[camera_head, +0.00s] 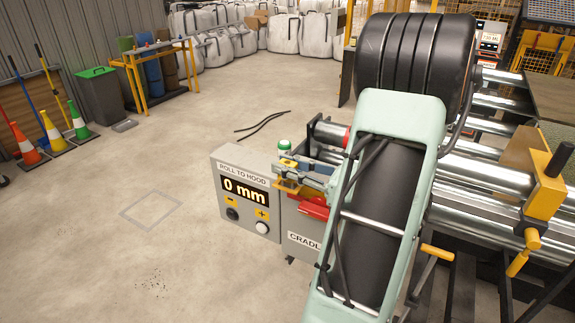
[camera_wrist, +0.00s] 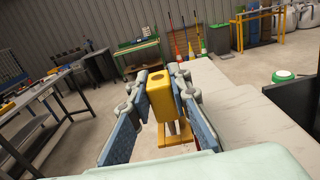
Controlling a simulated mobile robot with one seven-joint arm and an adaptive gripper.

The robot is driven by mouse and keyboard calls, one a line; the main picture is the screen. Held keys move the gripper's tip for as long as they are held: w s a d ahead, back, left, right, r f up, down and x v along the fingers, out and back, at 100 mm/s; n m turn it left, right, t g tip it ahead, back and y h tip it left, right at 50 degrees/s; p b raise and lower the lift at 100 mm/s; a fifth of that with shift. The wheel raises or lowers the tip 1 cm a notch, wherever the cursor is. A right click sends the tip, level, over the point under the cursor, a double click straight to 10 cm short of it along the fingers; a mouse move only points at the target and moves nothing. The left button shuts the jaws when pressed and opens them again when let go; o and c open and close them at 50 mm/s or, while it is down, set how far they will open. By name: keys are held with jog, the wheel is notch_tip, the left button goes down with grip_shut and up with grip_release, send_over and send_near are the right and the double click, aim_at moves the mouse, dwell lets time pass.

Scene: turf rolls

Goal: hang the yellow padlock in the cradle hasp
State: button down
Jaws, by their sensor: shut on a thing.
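The yellow padlock (camera_wrist: 160,95) stands between the blue pads of my gripper (camera_wrist: 158,100) in the wrist view, and my gripper is shut on it. In the head view the padlock (camera_head: 288,163) is a small yellow patch at the tips of my gripper (camera_head: 292,170), above the cradle's control box. A yellow bracket (camera_wrist: 181,150), perhaps part of the cradle hasp, lies below the padlock in the wrist view. A yellow part also shows there in the head view (camera_head: 287,187). I cannot tell whether the shackle touches or passes through the hasp.
The grey control box (camera_head: 243,200) reads "0 mm" and stands just left of my gripper. Red parts (camera_head: 314,208) and steel rollers (camera_head: 480,180) lie to the right. The floor at left is open.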

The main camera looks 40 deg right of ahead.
jog(key=shift+f+b, duration=0.65)
jog(key=shift+f, duration=0.25)
jog(key=c, duration=1.7)
grip_release()
jog(key=shift+r, duration=0.1)
notch_tip(320, 180, up, 10)
